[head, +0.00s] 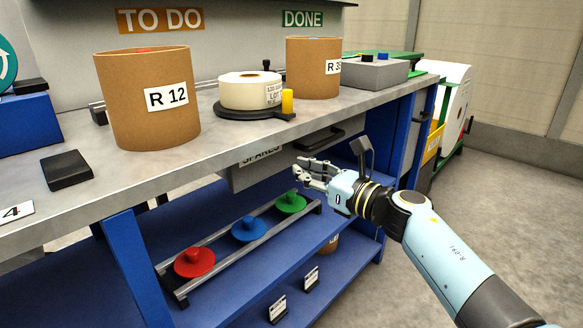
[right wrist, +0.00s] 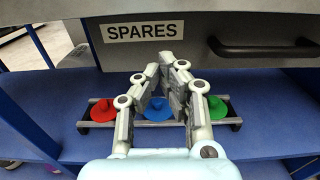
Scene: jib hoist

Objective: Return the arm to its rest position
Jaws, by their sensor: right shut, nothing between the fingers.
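My right gripper (head: 303,170) is shut and empty. It is in front of the bench, just below tabletop height, by the grey SPARES drawer (head: 240,178). In the right wrist view the fingertips (right wrist: 166,62) come together below the SPARES label (right wrist: 142,30), with the dark drawer handle (right wrist: 265,48) to their right. The drawer looks shut. My right arm (head: 445,262) reaches in from the lower right, bent at the wrist. My left gripper is not in view.
A rail with red (head: 194,262), blue (head: 249,229) and green (head: 290,202) discs stands on the shelf below. On the bench are the R 12 drum (head: 150,120), a white reel (head: 245,92) and another drum (head: 312,68). The floor (head: 520,190) at right is clear.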

